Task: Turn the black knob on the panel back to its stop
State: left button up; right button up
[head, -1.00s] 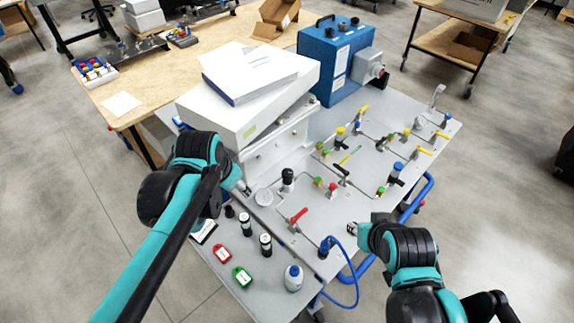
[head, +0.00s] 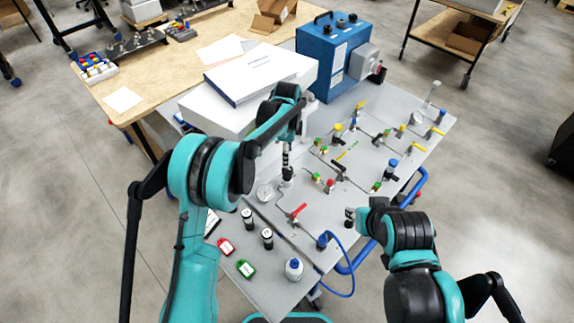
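The black knob (head: 288,173) stands upright on the grey panel (head: 262,213), near its left side, beside a round gauge (head: 264,192). My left gripper (head: 286,161) points straight down over the knob, its tip at or just above the knob's top. The fingers are too small to tell whether they touch or grip it. My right gripper (head: 350,218) hovers at the panel's lower right edge, away from the knob. Its fingers are too small to read.
A white box (head: 215,108) with a binder (head: 252,80) on it stands behind the knob. A red-handled valve (head: 298,212) and several coloured valves are to the right. A blue hose (head: 348,280) loops at the front edge.

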aim_at(287, 171)
pick_arm(q)
notch_tip(287, 171, down, 7)
jog(key=shift+f+b, duration=0.1)
jog(key=shift+b, duration=0.5)
jog(key=c, duration=1.2)
